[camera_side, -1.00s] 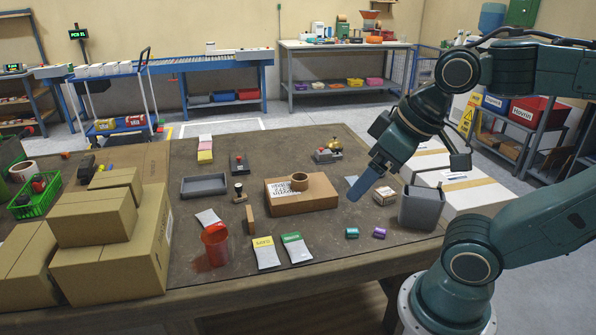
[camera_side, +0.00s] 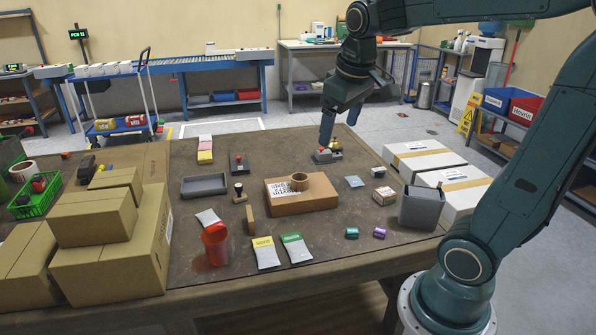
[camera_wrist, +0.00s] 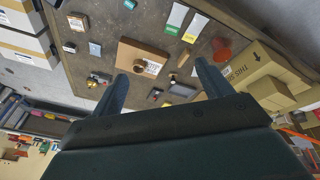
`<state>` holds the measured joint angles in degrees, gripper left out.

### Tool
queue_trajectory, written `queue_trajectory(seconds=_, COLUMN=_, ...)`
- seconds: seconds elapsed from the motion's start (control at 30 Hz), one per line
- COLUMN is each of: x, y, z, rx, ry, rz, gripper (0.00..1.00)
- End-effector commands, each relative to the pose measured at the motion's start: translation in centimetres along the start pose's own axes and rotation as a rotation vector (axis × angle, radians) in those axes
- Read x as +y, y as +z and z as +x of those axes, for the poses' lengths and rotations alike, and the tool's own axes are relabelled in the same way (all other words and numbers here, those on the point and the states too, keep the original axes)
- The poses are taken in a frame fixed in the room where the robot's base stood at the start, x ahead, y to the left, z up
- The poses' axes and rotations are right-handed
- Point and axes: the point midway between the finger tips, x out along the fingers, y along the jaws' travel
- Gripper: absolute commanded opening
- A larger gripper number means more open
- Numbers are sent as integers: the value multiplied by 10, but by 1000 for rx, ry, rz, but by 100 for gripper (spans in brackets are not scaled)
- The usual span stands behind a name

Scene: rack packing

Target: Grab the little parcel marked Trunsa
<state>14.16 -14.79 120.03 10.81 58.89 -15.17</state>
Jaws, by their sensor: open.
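No label reading Trunsa is legible in either view. The carton also shows in the wrist view (camera_wrist: 69,47). Flat pouches with a yellow band (camera_side: 265,253) and a green band (camera_side: 296,248) lie at the front. My gripper (camera_side: 340,123) is open and empty, high above the table's back right. Its two fingers frame the table in the wrist view (camera_wrist: 160,72).
A brown box (camera_side: 318,198) with a tape roll (camera_side: 299,181) on it lies mid-table. A grey bin (camera_side: 421,207) stands at the right edge. A red cup (camera_side: 215,242) is at the front left. Stacked cartons (camera_side: 110,250) fill the left. A metal device (camera_side: 328,154) sits at the back.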

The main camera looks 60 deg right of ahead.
Motion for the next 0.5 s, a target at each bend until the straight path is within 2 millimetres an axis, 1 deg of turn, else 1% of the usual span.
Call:
queue_trajectory(seconds=0.03, x=9, y=-9, z=5, rx=-23, ry=9, rz=15, gripper=78)
queue_trajectory(seconds=0.2, x=38, y=-32, z=20, rx=-92, ry=31, rz=48, gripper=78)
queue_trajectory(seconds=0.37, x=68, y=-50, z=39, rx=-158, ry=45, rz=80, gripper=78)
queue_trajectory(seconds=0.5, x=95, y=-62, z=58, rx=-214, ry=51, rz=110, gripper=78)
